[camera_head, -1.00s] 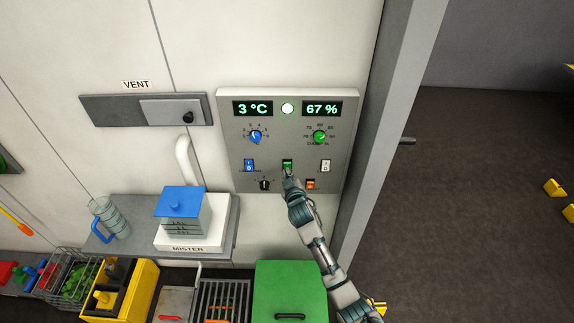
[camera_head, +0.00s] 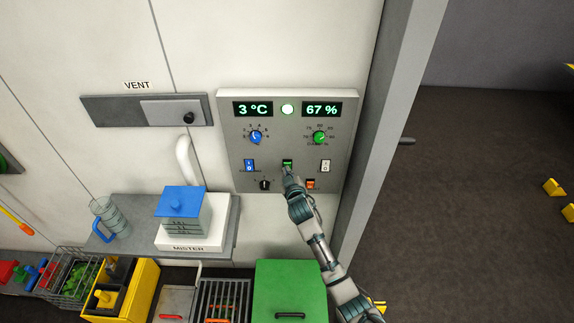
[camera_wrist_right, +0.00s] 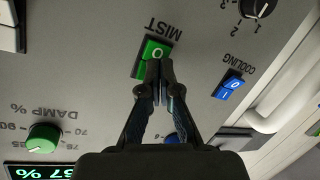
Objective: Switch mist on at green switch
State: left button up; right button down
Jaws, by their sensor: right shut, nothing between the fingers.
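The green switch (camera_head: 287,162) sits in the middle of the lower row on the grey control panel (camera_head: 232,125). In the right wrist view the green switch (camera_wrist_right: 150,50) shows an O mark beside an upside-down MIST label. My right gripper (camera_head: 287,172) is shut and empty, its fingertips at the switch and covering part of it. The fingertips also show in the wrist view (camera_wrist_right: 158,66); whether they press the switch I cannot tell. The mister (camera_head: 188,222), with a blue lid, stands on a grey shelf; no mist shows. My left gripper is out of view.
A blue switch (camera_head: 249,166) and a white switch (camera_head: 325,166) flank the green one. An orange switch (camera_head: 310,184) and a black knob (camera_head: 265,184) sit below. Displays read 3 °C and 67 %. A green box (camera_head: 290,280) stands below the panel.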

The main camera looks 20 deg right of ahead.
jog(key=shift+w+d+r, duration=0.1)
jog(key=shift+w, duration=0.25)
dwell(0.4)
jog(key=shift+s, duration=0.1)
jog(key=shift+s+a+f+p, duration=0.15)
jog(key=shift+s+p, duration=0.1)
jog(key=shift+s, duration=0.15)
jog(key=shift+s+a+f+p, duration=0.1)
jog(key=shift+s+p, duration=0.1)
jog(key=shift+s, duration=0.15)
jog(key=s, duration=0.1)
jog(key=s+f, duration=0.1)
jog(key=s, duration=0.1)
jog(key=s+a+f+p, duration=0.1)
jog(key=shift+s+a, duration=0.1)
jog(key=shift+s, duration=0.1)
dwell(0.5)
